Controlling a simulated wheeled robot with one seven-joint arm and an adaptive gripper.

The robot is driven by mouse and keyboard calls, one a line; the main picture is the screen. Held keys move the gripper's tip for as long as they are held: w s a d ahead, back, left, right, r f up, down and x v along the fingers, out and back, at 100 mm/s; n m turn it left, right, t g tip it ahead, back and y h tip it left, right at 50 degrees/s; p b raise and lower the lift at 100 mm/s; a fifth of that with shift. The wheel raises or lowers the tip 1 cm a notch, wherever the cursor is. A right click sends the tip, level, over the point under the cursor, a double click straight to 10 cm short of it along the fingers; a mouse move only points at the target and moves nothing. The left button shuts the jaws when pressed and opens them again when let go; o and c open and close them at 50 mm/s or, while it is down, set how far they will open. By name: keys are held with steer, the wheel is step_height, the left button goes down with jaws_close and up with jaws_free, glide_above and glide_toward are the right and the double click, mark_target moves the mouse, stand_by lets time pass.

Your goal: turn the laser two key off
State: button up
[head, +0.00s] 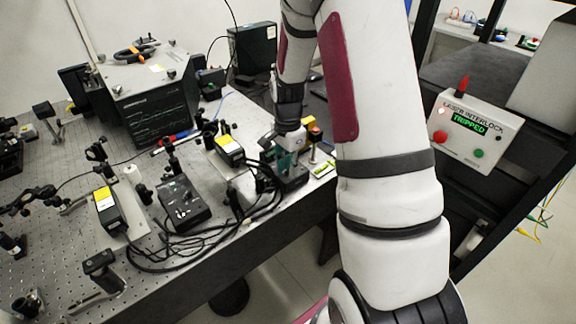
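My gripper (287,146) is low over the right part of the bench, at a black controller box (291,180) with cables. My gripper covers much of that box, and no key on it can be made out. I cannot tell whether the fingers touch anything, or whether they are open or shut. A second black controller box (183,204) sits to the left with small controls on top. Two black laser heads with yellow labels stand on the bench, one at the left (107,210) and one near my gripper (230,151). Which one is laser two cannot be read.
An interlock box (475,132) at the right reads "TRIPPED", with red and green buttons. Loose black cables (215,237) loop along the front edge of the bench (70,160). Optical mounts crowd the left. A large black instrument (150,105) stands behind.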

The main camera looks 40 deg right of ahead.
jaws_close()
steer(key=shift+n, duration=0.4)
steer(key=n, duration=0.3)
steer(key=shift+n, duration=0.3)
steer(key=n+p, duration=0.1)
steer(key=n, duration=0.3)
steer(key=shift+n, duration=0.3)
steer(key=n+p, duration=0.1)
steer(key=n, duration=0.3)
steer(key=shift+n, duration=0.3)
steer(key=n+p, duration=0.1)
steer(key=n, duration=0.3)
steer(key=shift+n, duration=0.3)
steer(key=shift+o, duration=1.7)
jaws_free()
